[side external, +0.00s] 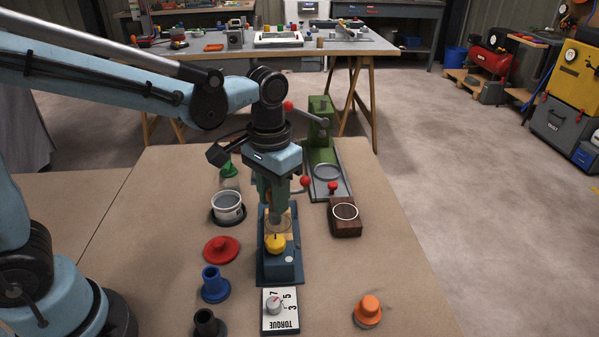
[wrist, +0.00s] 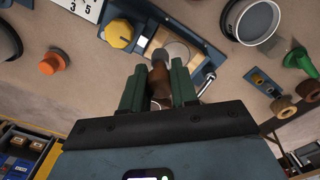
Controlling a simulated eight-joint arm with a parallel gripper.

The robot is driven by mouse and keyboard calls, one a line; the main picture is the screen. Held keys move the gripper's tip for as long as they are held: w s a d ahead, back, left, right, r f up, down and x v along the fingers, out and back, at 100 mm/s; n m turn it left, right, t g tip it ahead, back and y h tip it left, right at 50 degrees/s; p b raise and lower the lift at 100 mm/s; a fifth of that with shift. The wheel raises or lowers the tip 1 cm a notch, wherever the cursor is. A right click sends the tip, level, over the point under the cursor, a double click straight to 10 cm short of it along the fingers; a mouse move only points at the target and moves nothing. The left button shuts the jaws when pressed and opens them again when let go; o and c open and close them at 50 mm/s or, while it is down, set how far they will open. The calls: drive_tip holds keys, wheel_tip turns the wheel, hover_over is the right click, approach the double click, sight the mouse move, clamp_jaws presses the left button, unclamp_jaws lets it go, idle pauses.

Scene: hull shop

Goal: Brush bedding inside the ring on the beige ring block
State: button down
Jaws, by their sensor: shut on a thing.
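My gripper (side external: 273,197) points down over a blue fixture (side external: 283,268) with a yellow knob (side external: 275,242). The beige ring block (side external: 287,234) sits in that fixture, behind the knob. In the wrist view, my gripper (wrist: 158,88) is shut on a brush (wrist: 160,74) with a brown handle; its grey tip points at the beige block (wrist: 155,42). A pale round ring (wrist: 179,51) shows on the block just beside the tip. I cannot tell whether the tip touches the block or lies inside the ring. Bedding cannot be made out.
A dark wooden block (side external: 345,228) with a white ring stands to the right, near a green press (side external: 321,140). A white pot (side external: 227,207), red disc (side external: 221,249), blue part (side external: 214,284) and torque plate (side external: 281,318) are nearby. An orange knob (side external: 368,309) stands front right.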

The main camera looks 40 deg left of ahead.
drive_tip(key=shift+r, duration=2.2)
